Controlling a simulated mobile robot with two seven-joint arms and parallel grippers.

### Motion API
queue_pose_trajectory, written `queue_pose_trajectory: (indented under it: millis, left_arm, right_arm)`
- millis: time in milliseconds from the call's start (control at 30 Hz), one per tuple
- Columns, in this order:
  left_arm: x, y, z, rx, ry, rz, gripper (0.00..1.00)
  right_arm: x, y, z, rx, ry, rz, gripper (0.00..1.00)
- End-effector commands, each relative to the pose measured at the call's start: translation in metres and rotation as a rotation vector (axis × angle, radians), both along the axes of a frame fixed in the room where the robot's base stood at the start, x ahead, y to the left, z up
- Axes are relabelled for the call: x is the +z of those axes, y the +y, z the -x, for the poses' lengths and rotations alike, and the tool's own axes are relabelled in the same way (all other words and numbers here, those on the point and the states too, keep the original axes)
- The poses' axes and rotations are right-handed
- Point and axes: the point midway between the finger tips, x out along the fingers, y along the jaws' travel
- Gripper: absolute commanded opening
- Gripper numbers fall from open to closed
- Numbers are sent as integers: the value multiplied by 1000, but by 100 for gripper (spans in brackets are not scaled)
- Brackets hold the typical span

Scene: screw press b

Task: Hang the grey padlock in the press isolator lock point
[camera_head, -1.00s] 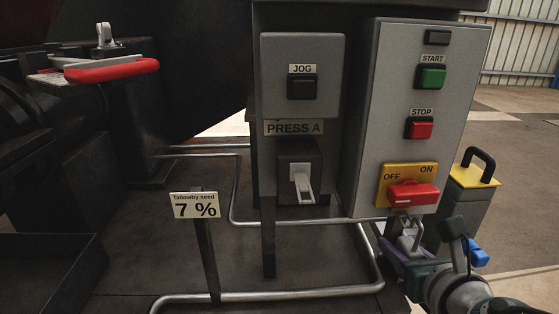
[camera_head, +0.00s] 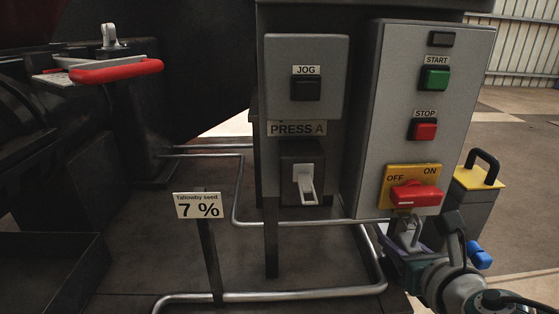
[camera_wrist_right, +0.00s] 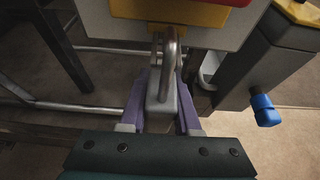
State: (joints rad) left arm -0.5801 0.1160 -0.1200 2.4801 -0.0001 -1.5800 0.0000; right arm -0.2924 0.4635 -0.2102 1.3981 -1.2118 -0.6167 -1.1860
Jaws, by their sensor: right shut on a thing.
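The grey padlock (camera_wrist_right: 162,108) is upright between the purple fingers of my right gripper (camera_wrist_right: 164,92), which is shut on its body. Its silver shackle (camera_wrist_right: 172,50) points up and overlaps the panel's lower edge in the right wrist view. In the head view, the padlock (camera_head: 408,237) and my right gripper (camera_head: 404,248) are just below the yellow isolator plate (camera_head: 396,175) with its red handle (camera_head: 415,196). I cannot tell whether the shackle passes through the lock point, which is not clear in either view. My left gripper is not in view.
The grey panel has a green START button (camera_head: 435,78) and a red STOP button (camera_head: 424,131). A grey post with a yellow top (camera_head: 473,178) and a blue knob (camera_head: 480,256) stand close on the right. A metal pipe (camera_head: 300,294) runs low in front.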

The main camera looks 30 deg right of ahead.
Motion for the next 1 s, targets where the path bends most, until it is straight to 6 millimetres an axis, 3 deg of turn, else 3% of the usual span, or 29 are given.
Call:
queue_pose_trajectory:
  millis: [1000]
  left_arm:
    - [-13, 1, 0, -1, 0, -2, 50]
  right_arm:
    - [-13, -1, -2, 0, -1, 2, 0]
